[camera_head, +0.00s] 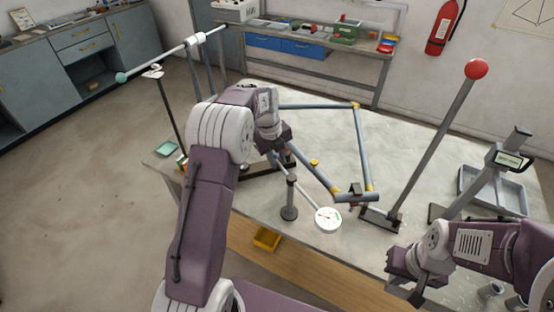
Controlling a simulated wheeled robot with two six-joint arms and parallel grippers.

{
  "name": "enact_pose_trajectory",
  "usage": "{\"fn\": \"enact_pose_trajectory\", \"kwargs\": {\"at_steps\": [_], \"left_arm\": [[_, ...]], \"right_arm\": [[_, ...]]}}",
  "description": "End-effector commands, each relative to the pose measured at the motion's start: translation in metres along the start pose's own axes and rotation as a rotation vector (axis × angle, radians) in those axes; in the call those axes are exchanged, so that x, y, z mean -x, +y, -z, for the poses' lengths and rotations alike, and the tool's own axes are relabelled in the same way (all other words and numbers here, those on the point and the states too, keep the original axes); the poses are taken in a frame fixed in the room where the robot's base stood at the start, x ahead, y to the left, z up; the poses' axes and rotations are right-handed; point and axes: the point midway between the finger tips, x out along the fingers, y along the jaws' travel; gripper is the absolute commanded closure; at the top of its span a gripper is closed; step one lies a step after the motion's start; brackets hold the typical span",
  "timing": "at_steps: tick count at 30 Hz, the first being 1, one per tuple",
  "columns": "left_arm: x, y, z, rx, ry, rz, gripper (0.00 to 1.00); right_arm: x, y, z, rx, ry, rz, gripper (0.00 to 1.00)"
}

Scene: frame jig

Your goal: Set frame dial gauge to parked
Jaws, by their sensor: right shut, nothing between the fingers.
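The dial gauge (328,219) has a round white face with a small green mark. It sits at the end of a thin rod from a dark post (289,202) near the table's front edge. The bar frame (362,140), of blue-grey tubes with yellow corners, lies behind and to the right of the gauge. My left gripper (280,153) is above the frame's left part, behind the post in the picture; its fingers are mostly hidden by my arm. My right gripper (402,276) is shut and empty at the front right, apart from the gauge.
A tall lever with a red knob (476,69) rises right of the frame. A stand with a small display (510,160) and a grey tray (492,190) are at the right. A long bar with a teal end (121,77) stands at left. The table's middle (410,150) is clear.

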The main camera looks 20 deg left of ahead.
Motion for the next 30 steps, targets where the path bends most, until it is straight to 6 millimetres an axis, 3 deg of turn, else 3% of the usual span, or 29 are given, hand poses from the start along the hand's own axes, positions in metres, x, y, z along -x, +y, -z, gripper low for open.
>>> {"fn": "enact_pose_trajectory", "kwargs": {"at_steps": [11,21,25,30], "left_arm": [[0.005,0.000,0.000,0.002,-0.001,0.001,0.68],[0.074,-0.001,-0.001,0.001,-0.002,0.001,0.68],[0.088,-0.001,-0.001,0.001,-0.001,0.001,0.68],[0.091,0.000,0.000,0.001,0.000,-0.001,0.68]], "right_arm": [[-0.001,0.000,0.000,0.000,0.000,0.000,1.00],[-0.006,0.000,-0.001,0.000,0.000,0.000,1.00],[-0.006,0.000,-0.001,0.000,0.000,0.000,1.00],[-0.006,0.000,-0.001,0.000,0.000,0.000,1.00]]}}
